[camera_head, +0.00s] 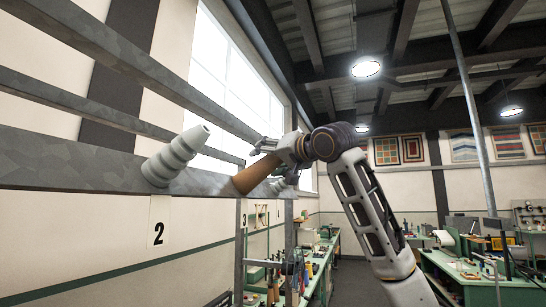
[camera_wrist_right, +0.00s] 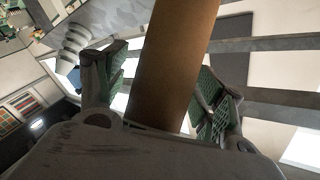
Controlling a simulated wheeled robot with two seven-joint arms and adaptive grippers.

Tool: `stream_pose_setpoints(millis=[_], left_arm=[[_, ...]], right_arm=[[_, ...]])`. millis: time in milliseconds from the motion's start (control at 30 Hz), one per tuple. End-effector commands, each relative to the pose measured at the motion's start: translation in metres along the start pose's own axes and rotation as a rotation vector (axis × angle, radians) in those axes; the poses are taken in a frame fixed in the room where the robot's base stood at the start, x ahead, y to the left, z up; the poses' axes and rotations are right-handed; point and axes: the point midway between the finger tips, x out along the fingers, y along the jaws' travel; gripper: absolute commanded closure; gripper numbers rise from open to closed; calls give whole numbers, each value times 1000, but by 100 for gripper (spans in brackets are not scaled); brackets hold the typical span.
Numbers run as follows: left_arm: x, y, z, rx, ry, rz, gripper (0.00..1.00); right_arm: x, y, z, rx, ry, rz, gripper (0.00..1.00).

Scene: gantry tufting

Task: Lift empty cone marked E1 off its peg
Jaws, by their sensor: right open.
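A plain brown cone (camera_head: 252,177) sits tilted on the grey rail, its wide end toward the rail. I can read no E1 mark on it, and its peg is hidden. My right gripper (camera_head: 274,160) is at the cone's upper end. In the right wrist view the brown cone (camera_wrist_right: 172,60) runs between the two green-padded fingers of the right gripper (camera_wrist_right: 163,88). The fingers are spread, with a gap visible on both sides of the cone. My left gripper is not in view.
A pale grey-white wound cone (camera_head: 175,157) sits on the rail (camera_head: 80,163) to the left, above the number 2 card (camera_head: 158,225). More rails run above. Green workbenches (camera_head: 470,285) with tools stand below and to the right. The air right of my arm is open.

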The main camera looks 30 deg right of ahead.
Motion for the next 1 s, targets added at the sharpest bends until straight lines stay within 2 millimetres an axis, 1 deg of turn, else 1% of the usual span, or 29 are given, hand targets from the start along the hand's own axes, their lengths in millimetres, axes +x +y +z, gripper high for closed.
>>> stream_pose_setpoints(millis=[267, 633, 667, 900, 1000], left_arm=[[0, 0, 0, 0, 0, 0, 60], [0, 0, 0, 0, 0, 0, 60], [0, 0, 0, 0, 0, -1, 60], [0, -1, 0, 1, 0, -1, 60], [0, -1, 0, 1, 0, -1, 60]], right_arm=[[1, 0, 1, 0, 0, 0, 31], [0, 0, 1, 0, 0, 0, 79], [0, 0, 1, 0, 0, 0, 59], [0, 0, 0, 0, 0, 0, 89], [0, 0, 0, 0, 0, 0, 89]])
